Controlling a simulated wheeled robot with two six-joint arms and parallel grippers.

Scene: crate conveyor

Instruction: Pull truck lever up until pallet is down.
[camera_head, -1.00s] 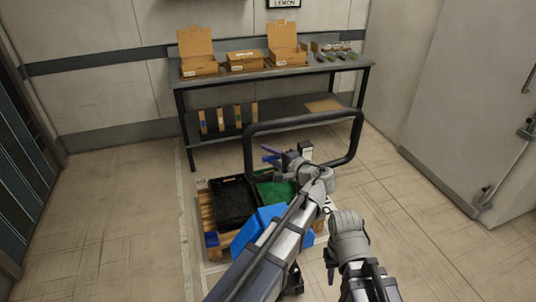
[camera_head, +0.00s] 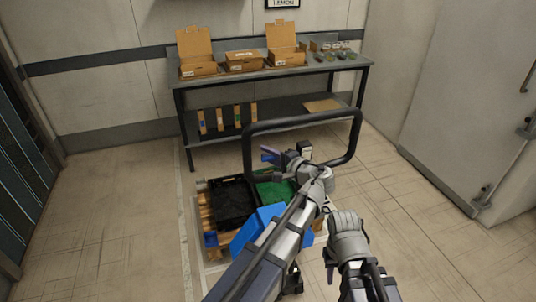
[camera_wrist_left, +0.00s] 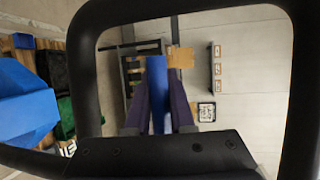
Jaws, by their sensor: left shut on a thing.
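The truck's black handle loop (camera_head: 303,118) stands upright in front of my arms and frames the left wrist view (camera_wrist_left: 87,75). Inside it, the blue lever (camera_wrist_left: 156,85) sits between the purple fingers of my left gripper (camera_wrist_left: 158,108). In the head view, my left gripper (camera_head: 270,155) is at the handle's left side, shut on the lever. The wooden pallet (camera_head: 206,215) lies low beyond my left arm; its gap to the floor cannot be judged. My right gripper (camera_head: 331,262) hangs to the right, clear of the handle; its finger opening is unclear.
The pallet bears a black crate (camera_head: 233,203), a green crate (camera_head: 275,190) and a blue crate (camera_head: 250,232). A grey table (camera_head: 300,74) with open cardboard boxes stands at the back wall. The floor on both sides is clear.

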